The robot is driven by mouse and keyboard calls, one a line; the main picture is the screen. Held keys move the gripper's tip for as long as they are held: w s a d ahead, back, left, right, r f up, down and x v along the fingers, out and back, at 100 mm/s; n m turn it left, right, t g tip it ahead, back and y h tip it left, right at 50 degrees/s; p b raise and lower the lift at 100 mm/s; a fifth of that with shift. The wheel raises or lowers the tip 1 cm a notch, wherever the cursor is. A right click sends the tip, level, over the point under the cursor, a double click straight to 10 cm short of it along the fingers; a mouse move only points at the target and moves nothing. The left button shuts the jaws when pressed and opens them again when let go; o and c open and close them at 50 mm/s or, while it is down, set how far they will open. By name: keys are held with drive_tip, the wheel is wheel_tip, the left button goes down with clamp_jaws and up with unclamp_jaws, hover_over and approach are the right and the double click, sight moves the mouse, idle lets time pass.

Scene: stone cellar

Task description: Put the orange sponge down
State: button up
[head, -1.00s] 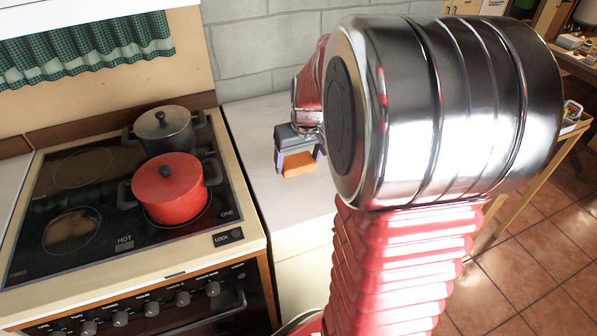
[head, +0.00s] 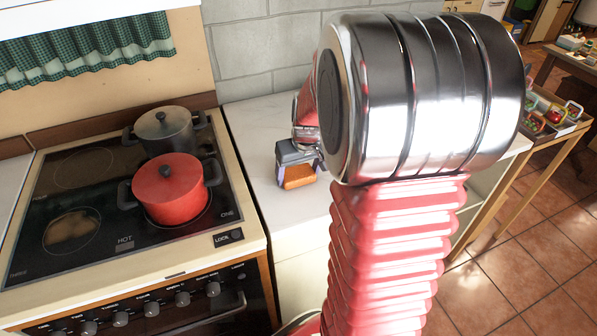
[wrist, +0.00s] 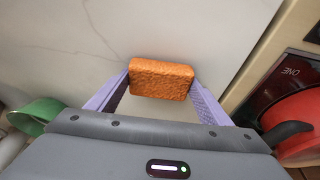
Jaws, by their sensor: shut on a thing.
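The orange sponge (head: 298,177) is between the purple fingers of my gripper (head: 297,172), over the white counter (head: 262,112) right of the stove. In the wrist view the sponge (wrist: 161,78) spans the gap between both fingertips (wrist: 161,80), which touch its two sides. My gripper is shut on it. The sponge is close to the counter top; I cannot tell whether it touches. My own arm hides part of the counter to the right.
A stove (head: 120,245) stands at the left, with a red pot (head: 170,188) and a dark grey pot (head: 163,130), both lidded. A green object (wrist: 36,115) is at the left of the wrist view. A side table (head: 570,125) with small items stands at the far right. Counter beside the sponge is clear.

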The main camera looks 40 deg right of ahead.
drive_tip(key=o, duration=1.1)
drive_tip(key=shift+f, duration=0.1)
drive_tip(key=v, duration=1.2)
drive_tip(key=shift+s+a, duration=0.1)
